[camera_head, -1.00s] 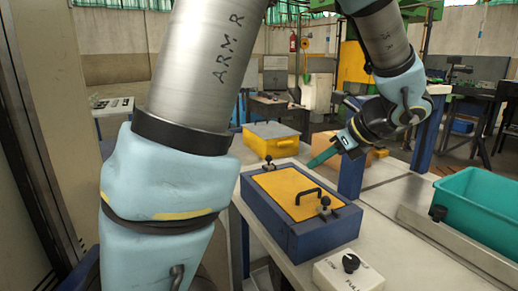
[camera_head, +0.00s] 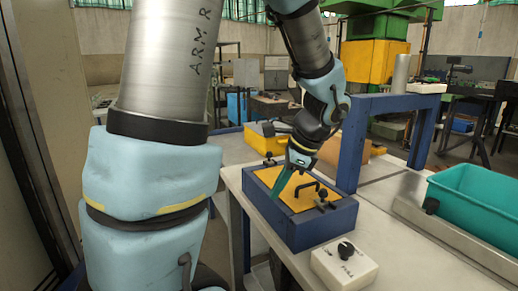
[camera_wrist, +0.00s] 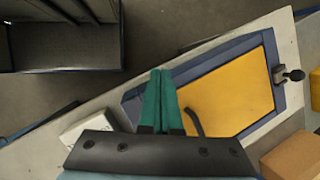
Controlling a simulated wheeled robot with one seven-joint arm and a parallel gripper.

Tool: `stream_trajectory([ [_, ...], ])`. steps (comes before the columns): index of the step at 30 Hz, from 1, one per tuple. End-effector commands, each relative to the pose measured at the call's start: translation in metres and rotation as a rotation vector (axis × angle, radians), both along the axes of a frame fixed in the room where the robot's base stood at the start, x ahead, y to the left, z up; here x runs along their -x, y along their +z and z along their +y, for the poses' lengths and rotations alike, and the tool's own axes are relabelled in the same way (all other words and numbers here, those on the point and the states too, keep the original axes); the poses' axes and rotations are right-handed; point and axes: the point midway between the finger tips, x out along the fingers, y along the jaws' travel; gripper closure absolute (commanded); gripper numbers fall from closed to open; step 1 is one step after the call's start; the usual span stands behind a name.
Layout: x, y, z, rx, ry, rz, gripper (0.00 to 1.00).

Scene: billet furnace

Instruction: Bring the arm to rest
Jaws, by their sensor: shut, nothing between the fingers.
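My gripper (camera_head: 283,184) has green fingers, which are shut with nothing between them. In the head view it points down and left, over the left side of the blue box (camera_head: 322,228) with the yellow lid (camera_head: 292,194). In the wrist view the closed fingers (camera_wrist: 160,95) lie side by side, left of the yellow lid (camera_wrist: 232,92) and over the box's blue edge. I cannot tell the height between the fingertips and the box. The lid's dark handle (camera_head: 307,186) shows close to the right of the fingers.
A white control box with a dark knob (camera_head: 343,266) stands on the bench in front of the blue box. A teal bin (camera_head: 478,203) is at the right. A blue frame post (camera_head: 349,146) rises behind the box. A yellow box (camera_head: 262,139) stands beyond.

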Motion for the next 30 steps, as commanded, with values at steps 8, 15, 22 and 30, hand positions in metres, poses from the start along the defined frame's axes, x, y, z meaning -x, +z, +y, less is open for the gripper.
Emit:
stream_trajectory([
  [8,0.025,-0.034,0.071,0.361,0.85,-0.097,1.0],
  [15,0.033,-0.044,0.105,0.539,1.381,-0.212,1.0],
  [22,0.034,-0.045,0.11,0.569,1.473,-0.236,1.0],
  [30,0.034,-0.045,0.11,0.567,1.468,-0.235,1.0],
])
